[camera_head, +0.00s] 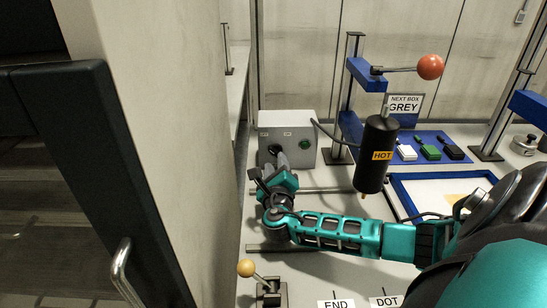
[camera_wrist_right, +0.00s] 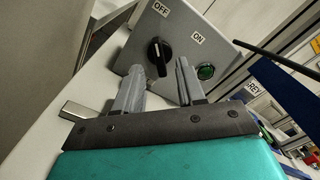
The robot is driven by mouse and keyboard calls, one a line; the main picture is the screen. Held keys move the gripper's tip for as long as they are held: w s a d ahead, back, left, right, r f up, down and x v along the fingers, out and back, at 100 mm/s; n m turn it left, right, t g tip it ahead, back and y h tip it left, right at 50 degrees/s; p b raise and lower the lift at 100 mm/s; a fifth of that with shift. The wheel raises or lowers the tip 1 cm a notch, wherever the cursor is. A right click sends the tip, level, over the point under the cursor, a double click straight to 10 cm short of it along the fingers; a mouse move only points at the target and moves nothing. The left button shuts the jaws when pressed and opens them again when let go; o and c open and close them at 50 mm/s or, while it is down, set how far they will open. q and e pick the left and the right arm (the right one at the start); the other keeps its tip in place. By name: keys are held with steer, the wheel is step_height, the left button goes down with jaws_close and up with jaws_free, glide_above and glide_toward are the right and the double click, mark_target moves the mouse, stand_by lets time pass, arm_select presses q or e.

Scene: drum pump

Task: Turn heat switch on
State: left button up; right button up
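The heat switch is a black knob (camera_head: 275,149) on the front of a grey control box (camera_head: 305,125). In the right wrist view the knob (camera_wrist_right: 159,52) sits near the OFF label (camera_wrist_right: 160,8), and its bar seems to point toward OFF. The ON label (camera_wrist_right: 196,38) is above a green round light (camera_wrist_right: 206,72). My right gripper (camera_head: 278,163) is just in front of the knob. In the wrist view its two fingers (camera_wrist_right: 159,75) are apart, with the knob visible between and beyond them; contact cannot be told. My left gripper is not in view.
A black cylinder marked HOT (camera_head: 378,150) hangs right of the box, above my right arm. A lever with a red ball (camera_head: 430,67) is above it. A blue-framed tray (camera_head: 400,194) lies to the right. A pale wall panel (camera_head: 165,110) is close on the left.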

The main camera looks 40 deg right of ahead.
mark_target(275, 154)
steer(key=shift+x, duration=1.75)
jaws_close()
